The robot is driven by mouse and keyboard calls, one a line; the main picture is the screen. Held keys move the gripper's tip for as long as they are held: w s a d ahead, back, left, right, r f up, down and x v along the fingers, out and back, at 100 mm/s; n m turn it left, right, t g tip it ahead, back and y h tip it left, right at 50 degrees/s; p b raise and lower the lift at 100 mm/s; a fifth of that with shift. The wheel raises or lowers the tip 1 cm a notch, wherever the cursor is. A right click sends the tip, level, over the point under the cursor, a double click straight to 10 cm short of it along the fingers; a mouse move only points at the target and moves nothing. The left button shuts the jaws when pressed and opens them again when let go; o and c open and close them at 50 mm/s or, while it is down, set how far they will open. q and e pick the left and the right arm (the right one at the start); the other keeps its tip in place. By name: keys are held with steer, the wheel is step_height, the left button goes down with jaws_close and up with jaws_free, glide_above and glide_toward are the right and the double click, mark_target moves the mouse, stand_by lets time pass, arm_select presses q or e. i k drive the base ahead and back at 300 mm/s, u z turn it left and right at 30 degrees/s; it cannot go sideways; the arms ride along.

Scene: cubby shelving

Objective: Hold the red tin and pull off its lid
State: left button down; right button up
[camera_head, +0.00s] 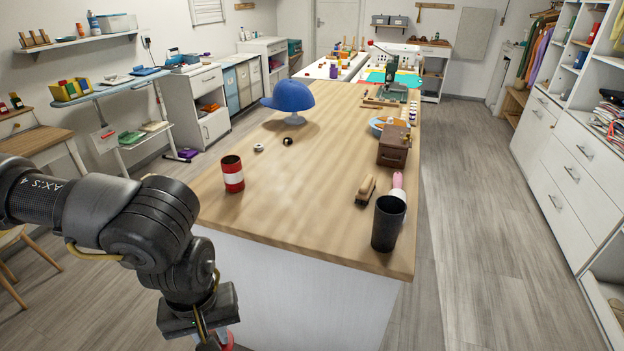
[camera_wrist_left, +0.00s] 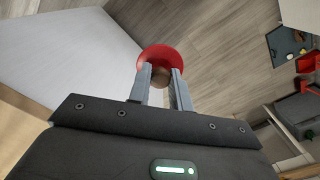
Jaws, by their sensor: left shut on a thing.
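The red tin (camera_head: 232,174) with a white band stands upright on the wooden worktop, near its left edge. Its top looks open and dark inside. My left gripper (camera_head: 217,340) is low in front of the worktop's near left corner, away from the tin. In the left wrist view its fingers (camera_wrist_left: 162,76) are shut on the round red lid (camera_wrist_left: 165,52), seemingly by a brownish knob at its middle. A bit of the red lid (camera_head: 229,342) shows at the bottom of the head view. My right gripper is not in view.
On the worktop (camera_head: 300,215) stand a black cup (camera_head: 388,224), a brush (camera_head: 366,190), a brown box (camera_head: 394,146) and a blue cap (camera_head: 289,96) on a stand. A black ring (camera_head: 288,141) and a small white roll (camera_head: 259,148) lie behind the tin. The worktop's near middle is clear.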

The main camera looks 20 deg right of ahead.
mark_target(231, 166)
steer(key=u, duration=1.6)
steer(key=i, duration=1.4)
steer(key=z, duration=3.5)
